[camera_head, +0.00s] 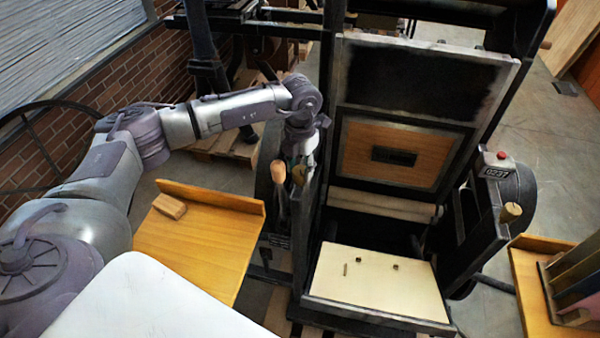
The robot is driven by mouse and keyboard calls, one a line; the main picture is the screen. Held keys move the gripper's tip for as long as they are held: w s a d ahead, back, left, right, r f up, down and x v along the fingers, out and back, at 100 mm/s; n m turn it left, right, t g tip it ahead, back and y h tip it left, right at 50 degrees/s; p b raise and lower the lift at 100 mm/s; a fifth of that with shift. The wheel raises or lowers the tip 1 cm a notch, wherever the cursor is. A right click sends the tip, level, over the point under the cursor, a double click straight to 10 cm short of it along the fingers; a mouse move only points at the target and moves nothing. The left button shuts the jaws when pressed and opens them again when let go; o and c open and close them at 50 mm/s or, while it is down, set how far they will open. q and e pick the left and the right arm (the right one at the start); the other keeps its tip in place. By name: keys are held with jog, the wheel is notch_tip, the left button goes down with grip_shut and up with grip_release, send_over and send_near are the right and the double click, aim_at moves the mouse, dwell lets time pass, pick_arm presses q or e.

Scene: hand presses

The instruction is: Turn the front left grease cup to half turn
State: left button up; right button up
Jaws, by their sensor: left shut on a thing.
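The front left grease cup (298,175) is a small tan cup on top of the press's left side frame, partly covered by my gripper. My left gripper (299,162) points down onto it from above and is shut on it. The fingers are small and dark here, so the exact grip is hard to see. My right gripper is not in view.
A wooden-handled lever (279,172) stands just left of the cup. The press bed (345,300) carries a pale sheet. A counter box with a red button (497,165) and another tan cup (511,212) are at the right. A wooden side table (195,245) holds a block.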

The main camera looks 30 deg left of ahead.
pick_arm(q)
jog(key=m+b, duration=0.3)
jog(key=shift+f+m, duration=0.15)
jog(key=shift+m, duration=0.15)
jog(key=shift+m+b, duration=0.6)
jog(key=shift+b, duration=0.15)
jog(key=shift+r, duration=0.2)
jog(key=o, duration=1.1)
jog(key=shift+o, duration=0.2)
